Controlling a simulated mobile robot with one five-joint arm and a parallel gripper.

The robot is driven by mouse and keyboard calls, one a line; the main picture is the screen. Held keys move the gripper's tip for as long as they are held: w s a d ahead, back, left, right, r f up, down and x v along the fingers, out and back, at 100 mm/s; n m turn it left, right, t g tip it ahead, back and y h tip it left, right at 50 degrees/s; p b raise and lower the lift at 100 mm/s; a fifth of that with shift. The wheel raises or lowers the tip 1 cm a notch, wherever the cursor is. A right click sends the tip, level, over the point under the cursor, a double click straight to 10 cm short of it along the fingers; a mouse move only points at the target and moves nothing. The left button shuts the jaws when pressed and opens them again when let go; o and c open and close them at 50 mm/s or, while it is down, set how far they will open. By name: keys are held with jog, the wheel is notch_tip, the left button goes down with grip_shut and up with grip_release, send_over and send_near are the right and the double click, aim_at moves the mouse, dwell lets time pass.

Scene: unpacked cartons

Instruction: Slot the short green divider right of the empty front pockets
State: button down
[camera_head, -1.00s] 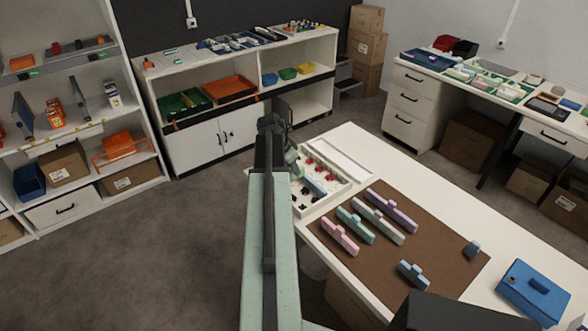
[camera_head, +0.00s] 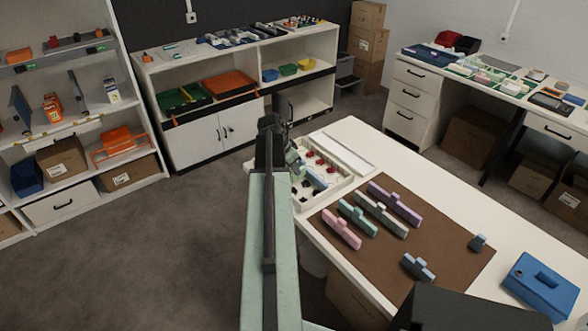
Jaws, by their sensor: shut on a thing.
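The white divider tray (camera_head: 326,198) stands at the left end of the white table, with red and black pieces and a pale blue block inside. My gripper (camera_head: 291,150) is at the tray's far left edge, at the end of my outstretched arm. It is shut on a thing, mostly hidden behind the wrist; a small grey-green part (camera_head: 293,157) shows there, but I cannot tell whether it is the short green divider. My arm also covers the tray's left side, so the front pockets are not clear. A teal-green divider (camera_head: 357,218) lies on the brown mat.
A blue box (camera_head: 540,287) sits at right.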

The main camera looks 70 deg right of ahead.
jog(key=shift+f+b, duration=0.8)
jog(key=shift+f, duration=0.2)
jog(key=c, duration=1.3)
grip_release()
jog(key=p+v, duration=0.7)
jog(key=v, duration=0.1)
jog(key=shift+r+p, duration=0.1)
jog(key=shift+p, duration=0.2)
